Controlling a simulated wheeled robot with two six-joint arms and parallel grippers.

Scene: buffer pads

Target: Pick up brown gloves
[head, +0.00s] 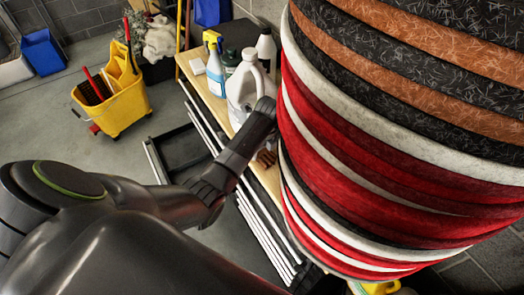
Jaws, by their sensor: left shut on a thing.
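The brown gloves (266,157) show as a small brown patch beside my left gripper, above the wooden tabletop. The stack of pads hides part of them. My left gripper (265,106) reaches in over the table from the left, close in front of the white jug. It is shut on the brown gloves; its fingertips are hard to make out against the dark arm and the pads. I cannot tell whether the gloves still touch the table. My right gripper is not in view.
A tall stack of red, black, white and orange round pads (400,130) fills the right side. A yellow mop bucket (118,100) stands on the open floor at left.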

